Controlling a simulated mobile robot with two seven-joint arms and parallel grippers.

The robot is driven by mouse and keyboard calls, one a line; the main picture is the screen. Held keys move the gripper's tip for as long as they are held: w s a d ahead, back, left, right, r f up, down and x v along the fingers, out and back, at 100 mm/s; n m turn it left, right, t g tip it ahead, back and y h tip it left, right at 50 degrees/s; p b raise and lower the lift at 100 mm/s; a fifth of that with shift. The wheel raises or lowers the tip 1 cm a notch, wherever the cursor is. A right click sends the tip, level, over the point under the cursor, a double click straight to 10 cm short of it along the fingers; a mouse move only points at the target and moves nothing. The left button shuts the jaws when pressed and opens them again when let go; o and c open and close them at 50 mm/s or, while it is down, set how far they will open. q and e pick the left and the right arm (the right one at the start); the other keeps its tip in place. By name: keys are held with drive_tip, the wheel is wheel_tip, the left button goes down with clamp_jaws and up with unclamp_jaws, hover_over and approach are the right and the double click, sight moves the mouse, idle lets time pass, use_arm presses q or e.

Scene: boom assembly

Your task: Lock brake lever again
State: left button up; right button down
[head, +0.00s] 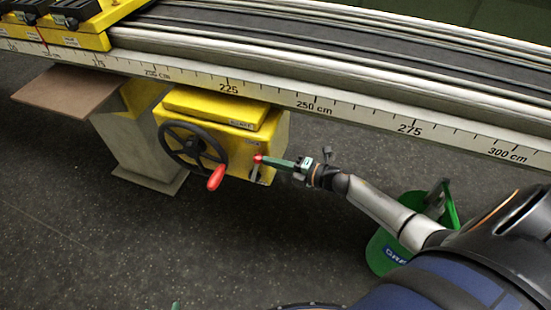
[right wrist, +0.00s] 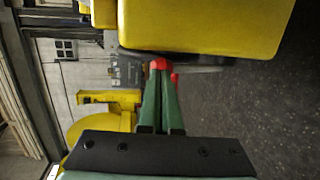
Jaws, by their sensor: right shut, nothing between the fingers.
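The brake lever (head: 256,169) is a short pale lever with a red knob on the right part of the yellow box's front (head: 233,150). My right gripper (head: 264,160) reaches in from the right, its green fingers shut and empty. Its tips are at the red knob and seem to touch it. In the right wrist view the red knob (right wrist: 160,65) shows just beyond the closed fingertips, beside the yellow box (right wrist: 200,25). The fingers partly hide the lever there. A small green tip at the bottom edge of the head view may be my left gripper (head: 176,305); its jaws cannot be made out.
A black handwheel (head: 192,147) with a red handle (head: 216,177) sits left of the lever on the box. A rail with a centimetre scale (head: 360,117) runs above. A green dustpan-like object (head: 385,254) lies on the floor behind my right arm. The floor at left is clear.

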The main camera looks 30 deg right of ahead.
sight(261, 156)
drive_tip(key=shift+w+a+r+g+h+p, duration=0.35)
drive_tip(key=shift+w+r+p, duration=0.25)
drive_tip(key=shift+p, duration=0.4)
drive_tip(key=shift+w+a+p, duration=0.25)
drive_tip(key=shift+a+p, duration=0.1)
use_arm(q)
drive_tip(key=shift+w+d+r, duration=0.1)
drive_tip(key=shift+w+r, duration=0.05)
drive_tip(key=shift+r, duration=0.6)
drive_tip(key=shift+w+d+r, duration=0.1)
drive_tip(key=shift+r, duration=0.65)
use_arm(e)
drive_tip(key=shift+w+a+r, duration=0.1)
drive_tip(key=shift+w+a, duration=0.2)
drive_tip(key=shift+w, duration=0.1)
use_arm(q)
drive_tip(key=shift+s+a+f, duration=0.1)
drive_tip(key=shift+s+f, duration=0.1)
use_arm(e)
drive_tip(key=shift+a+r, duration=0.1)
